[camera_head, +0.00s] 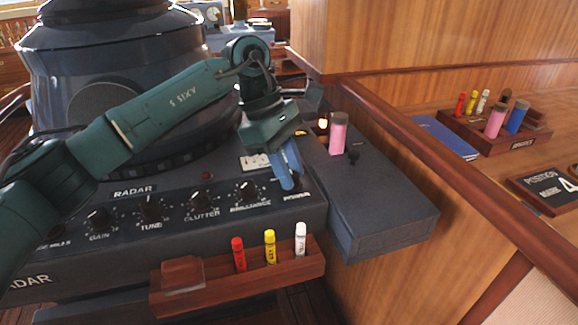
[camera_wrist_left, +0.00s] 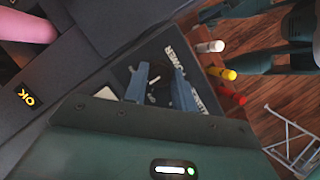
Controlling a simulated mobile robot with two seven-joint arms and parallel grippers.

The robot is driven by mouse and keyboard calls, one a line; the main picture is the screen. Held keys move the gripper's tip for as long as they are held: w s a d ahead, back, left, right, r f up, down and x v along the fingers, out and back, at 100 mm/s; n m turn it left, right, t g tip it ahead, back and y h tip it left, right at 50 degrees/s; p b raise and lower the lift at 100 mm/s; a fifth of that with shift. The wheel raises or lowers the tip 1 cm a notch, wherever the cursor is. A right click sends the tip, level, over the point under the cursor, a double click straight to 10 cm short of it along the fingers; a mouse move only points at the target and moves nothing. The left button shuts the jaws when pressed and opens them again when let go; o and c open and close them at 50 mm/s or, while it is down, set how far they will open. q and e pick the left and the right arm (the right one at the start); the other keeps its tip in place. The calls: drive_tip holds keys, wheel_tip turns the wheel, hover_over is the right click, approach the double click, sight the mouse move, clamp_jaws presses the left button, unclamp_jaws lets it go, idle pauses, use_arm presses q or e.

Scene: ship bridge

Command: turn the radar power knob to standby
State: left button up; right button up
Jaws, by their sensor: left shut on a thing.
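The radar panel (camera_head: 222,226) carries a row of black knobs with white labels. The power knob (camera_wrist_left: 153,86) is at the right end of the row, by the word POWER. My left gripper (camera_head: 288,184) reaches down on it from above, its blue fingers hiding most of the knob in the head view. In the left wrist view the fingers (camera_wrist_left: 160,84) stand on either side of the knob and are shut on it. A white mark shows between them. I cannot read which setting it points to. My right gripper is not in view.
A wooden rack (camera_head: 226,282) with red, yellow and white markers stands along the panel's front edge. The brilliance knob (camera_head: 247,190) is left of the gripper. A pink cylinder (camera_head: 338,133) stands on the console behind right. A wooden rail borders the right side.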

use_arm(q)
drive_tip(key=o, duration=1)
drive_tip(key=v, duration=1.3)
